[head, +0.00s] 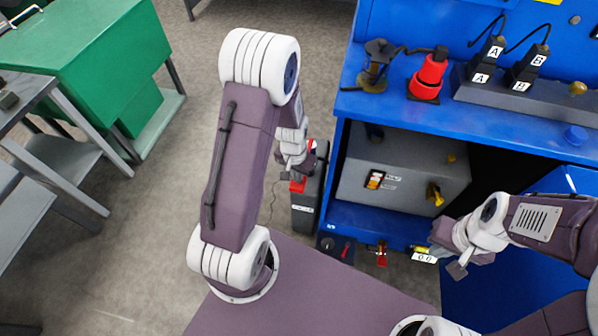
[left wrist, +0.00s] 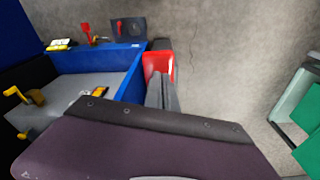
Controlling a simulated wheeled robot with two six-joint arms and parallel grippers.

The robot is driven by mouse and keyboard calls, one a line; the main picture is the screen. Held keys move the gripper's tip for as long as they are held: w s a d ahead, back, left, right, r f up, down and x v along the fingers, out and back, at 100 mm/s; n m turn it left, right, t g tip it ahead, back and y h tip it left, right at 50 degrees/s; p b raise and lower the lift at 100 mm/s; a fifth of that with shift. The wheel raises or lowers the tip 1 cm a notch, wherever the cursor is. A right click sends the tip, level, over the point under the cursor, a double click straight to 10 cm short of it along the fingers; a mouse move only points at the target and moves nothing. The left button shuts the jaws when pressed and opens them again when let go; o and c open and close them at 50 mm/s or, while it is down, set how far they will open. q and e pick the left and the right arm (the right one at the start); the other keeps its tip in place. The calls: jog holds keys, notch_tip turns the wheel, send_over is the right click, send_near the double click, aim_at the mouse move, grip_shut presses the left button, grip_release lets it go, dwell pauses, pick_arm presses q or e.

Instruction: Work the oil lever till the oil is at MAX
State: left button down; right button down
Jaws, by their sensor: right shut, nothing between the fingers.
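My left gripper (head: 296,168) hangs down beside a dark upright box (head: 306,205) with red parts on top. In the left wrist view its grey fingers (left wrist: 162,94) are close together in front of a red part (left wrist: 158,64); whether they touch it or hold anything I cannot tell. A grey machine (head: 400,175) stands in the blue bench's lower bay, with a yellow handle (head: 435,194) and a small orange-framed switch (head: 375,180). Which part is the oil lever, and the oil level, I cannot make out.
Small red and yellow fittings (head: 382,255) sit low in front of the blue bench (head: 470,125). A red beacon-like object (head: 429,75) and black plugs marked A and B stand on top. A green cabinet (head: 85,60) stands at the left. The floor between is open.

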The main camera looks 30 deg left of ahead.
aim_at(293, 187)
pick_arm(q)
jog(key=shift+s+r, duration=0.15)
jog(key=shift+s, duration=0.45)
jog(key=shift+s+r, duration=0.15)
jog(key=shift+s, duration=0.4)
jog(key=shift+s+r, duration=0.15)
jog(key=shift+s, duration=0.3)
jog(key=shift+w+r, duration=0.1)
jog(key=shift+r, duration=0.15)
notch_tip(293, 187, up, 8)
jog(key=s+p, duration=0.1)
jog(key=p, duration=0.1)
jog(key=shift+r, duration=0.25)
